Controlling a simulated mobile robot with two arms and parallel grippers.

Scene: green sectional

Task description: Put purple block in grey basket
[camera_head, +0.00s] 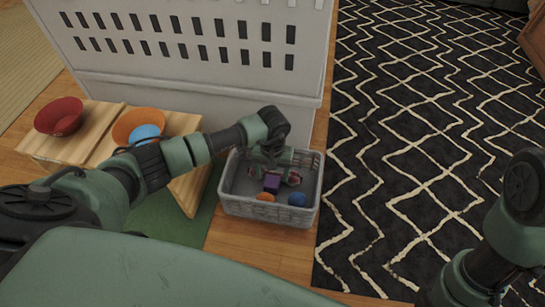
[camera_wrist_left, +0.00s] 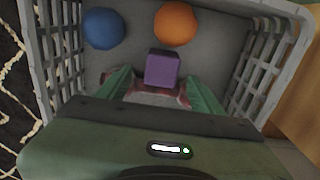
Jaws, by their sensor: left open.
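The purple block (camera_head: 271,183) is at the grey basket (camera_head: 268,212), within its walls in the head view. In the left wrist view the purple block (camera_wrist_left: 162,68) shows just ahead of and between the fingers, over the basket floor. My left gripper (camera_head: 274,177) reaches down into the basket and is open around or just above the block. I cannot tell whether the block touches the basket floor. The fingers partly hide its lower side. My right arm shows at the right edge, but its gripper is out of view.
An orange ball (camera_head: 265,197) and a blue ball (camera_head: 297,199) lie in the basket near its front wall. A white slotted crate (camera_head: 200,70) stands behind. A wooden table (camera_head: 90,150) at left holds a red bowl (camera_head: 58,116) and an orange bowl (camera_head: 123,127). A patterned rug (camera_head: 420,130) lies right.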

